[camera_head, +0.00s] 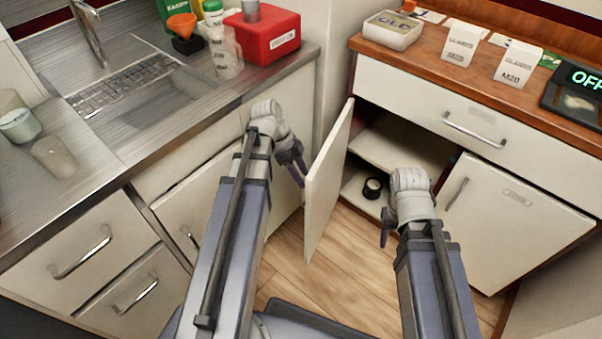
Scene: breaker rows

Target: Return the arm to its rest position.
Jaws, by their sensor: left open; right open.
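My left gripper (295,167) is at the end of the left arm, in front of the sink counter and just left of the open cabinet door (329,183). It is open, with nothing seen between its fingers. My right gripper (386,228) is at the end of the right arm, low in front of the open cabinet (400,146). It points down, is open and holds nothing that I can see. A small dark round item (373,187) sits on the cabinet's lower shelf, just beyond the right gripper.
The sink counter (130,160) runs along the left, with a red box (265,38) and beakers on it. The wooden counter (430,68) on the right holds several boxes and a scale (577,95) reading OFF. Wood floor lies between.

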